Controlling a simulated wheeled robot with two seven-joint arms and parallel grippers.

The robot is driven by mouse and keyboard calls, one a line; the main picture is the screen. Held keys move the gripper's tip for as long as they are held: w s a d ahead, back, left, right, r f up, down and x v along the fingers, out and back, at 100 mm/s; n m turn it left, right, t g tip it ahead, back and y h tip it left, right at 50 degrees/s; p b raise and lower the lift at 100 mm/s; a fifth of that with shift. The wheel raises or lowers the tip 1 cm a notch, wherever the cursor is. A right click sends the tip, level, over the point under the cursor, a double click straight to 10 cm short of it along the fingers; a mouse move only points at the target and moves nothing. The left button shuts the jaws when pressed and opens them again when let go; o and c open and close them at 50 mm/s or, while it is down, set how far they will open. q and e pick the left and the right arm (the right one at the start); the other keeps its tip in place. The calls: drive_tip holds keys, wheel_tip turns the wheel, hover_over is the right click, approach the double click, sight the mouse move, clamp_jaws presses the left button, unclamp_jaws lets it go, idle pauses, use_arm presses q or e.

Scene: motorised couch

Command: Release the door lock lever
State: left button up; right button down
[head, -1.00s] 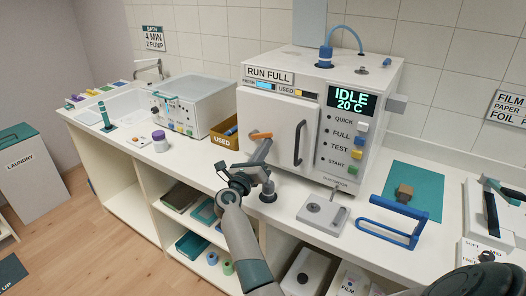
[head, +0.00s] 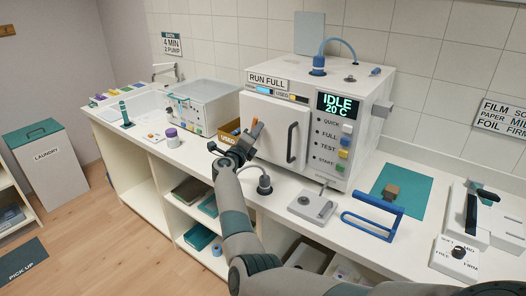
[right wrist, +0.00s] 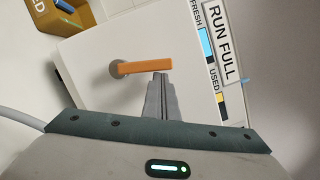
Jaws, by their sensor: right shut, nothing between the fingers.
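The door lock lever is an orange bar (head: 255,131) on the white steriliser door (head: 285,125). In the right wrist view the lever (right wrist: 148,67) runs from its grey round pivot towards the door's top edge, so it stands about upright on the door. My right gripper (head: 247,147) is at the door's left part and partly covers the lever in the head view. Its closed fingers (right wrist: 161,76) are empty and lie beside the lever's free end; I cannot tell whether they touch it. The door looks closed. My left gripper is not in view.
The dark door handle (head: 292,143) is right of the lever. A yellow USED bin (head: 228,134) stands left of the steriliser. A round plug with a cable (head: 265,186), a small grey device (head: 313,206) and a blue rack (head: 372,222) are on the counter in front.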

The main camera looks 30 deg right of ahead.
use_arm(q)
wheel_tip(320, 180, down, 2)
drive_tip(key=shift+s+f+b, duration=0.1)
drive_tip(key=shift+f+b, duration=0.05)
drive_tip(key=shift+b, duration=0.9)
use_arm(e)
drive_tip(key=v, duration=0.7)
drive_tip(key=shift+a+f, duration=0.2)
drive_tip(key=shift+a, duration=0.05)
drive_tip(key=shift+s, duration=0.1)
